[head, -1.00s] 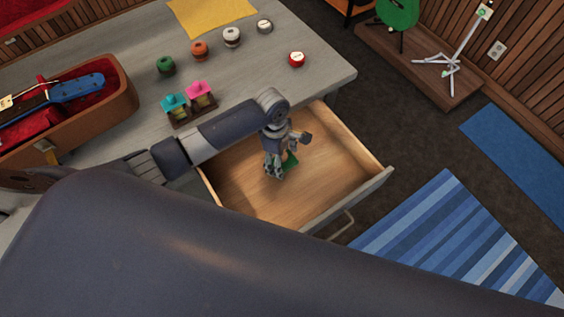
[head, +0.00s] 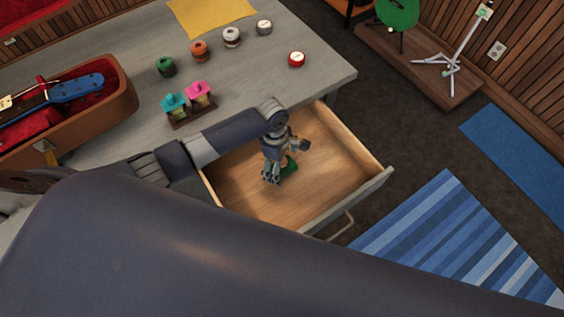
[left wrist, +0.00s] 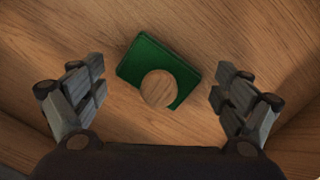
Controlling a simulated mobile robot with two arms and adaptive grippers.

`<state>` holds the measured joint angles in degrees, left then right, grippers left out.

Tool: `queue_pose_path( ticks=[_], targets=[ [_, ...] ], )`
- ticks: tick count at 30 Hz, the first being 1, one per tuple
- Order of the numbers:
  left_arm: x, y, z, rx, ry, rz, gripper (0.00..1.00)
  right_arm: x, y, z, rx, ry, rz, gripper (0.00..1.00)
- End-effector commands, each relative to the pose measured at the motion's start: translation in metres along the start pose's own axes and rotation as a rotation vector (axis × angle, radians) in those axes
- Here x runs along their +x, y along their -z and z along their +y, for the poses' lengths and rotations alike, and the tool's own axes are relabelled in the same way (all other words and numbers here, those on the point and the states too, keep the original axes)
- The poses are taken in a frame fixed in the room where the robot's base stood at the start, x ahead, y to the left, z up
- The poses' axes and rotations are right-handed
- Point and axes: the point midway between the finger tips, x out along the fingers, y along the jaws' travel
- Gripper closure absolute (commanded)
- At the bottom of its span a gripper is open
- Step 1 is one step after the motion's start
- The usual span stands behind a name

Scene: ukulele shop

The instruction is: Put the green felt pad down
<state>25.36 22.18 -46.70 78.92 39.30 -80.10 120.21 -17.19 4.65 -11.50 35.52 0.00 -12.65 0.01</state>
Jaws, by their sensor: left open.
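The green felt pad (left wrist: 152,58) lies on the wooden floor of the open drawer (head: 325,178). It is a dark green rectangle with a round wooden knob (left wrist: 159,88) on it. In the head view the pad (head: 289,167) shows only in part behind my left gripper (head: 282,177). In the left wrist view my left gripper (left wrist: 160,97) is open, with one finger on each side of the pad and clear gaps between. My right gripper is not in view.
The grey workbench (head: 300,85) holds several round tins, a stand (head: 190,115) with a teal and a pink piece, a yellow cloth (head: 212,15) and an open ukulele case (head: 115,85). The drawer's walls surround my gripper. Its front (head: 350,200) has a handle.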

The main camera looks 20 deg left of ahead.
Motion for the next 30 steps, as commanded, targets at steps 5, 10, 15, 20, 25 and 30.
queue_pose_path(
  ticks=[5, 10, 15, 20, 25, 30],
  targets=[
    [-0.004, 0.000, 0.001, 0.000, -0.001, 0.001, 0.07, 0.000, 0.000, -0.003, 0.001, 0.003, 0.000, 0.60],
    [-0.030, 0.000, 0.001, 0.000, -0.004, -0.001, 0.07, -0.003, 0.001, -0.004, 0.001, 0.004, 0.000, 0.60],
    [-0.068, -0.001, 0.001, 0.002, -0.003, -0.002, 0.07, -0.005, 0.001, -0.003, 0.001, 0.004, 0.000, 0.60],
    [-0.098, 0.000, 0.001, 0.000, -0.003, -0.001, 0.07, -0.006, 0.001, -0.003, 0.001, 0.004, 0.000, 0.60],
    [-0.117, 0.000, 0.000, 0.000, 0.000, -0.001, 0.07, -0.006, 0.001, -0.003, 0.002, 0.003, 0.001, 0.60],
    [-0.123, 0.000, 0.000, 0.000, 0.001, 0.000, 0.07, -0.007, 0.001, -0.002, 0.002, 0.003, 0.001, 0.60]
  ],
)
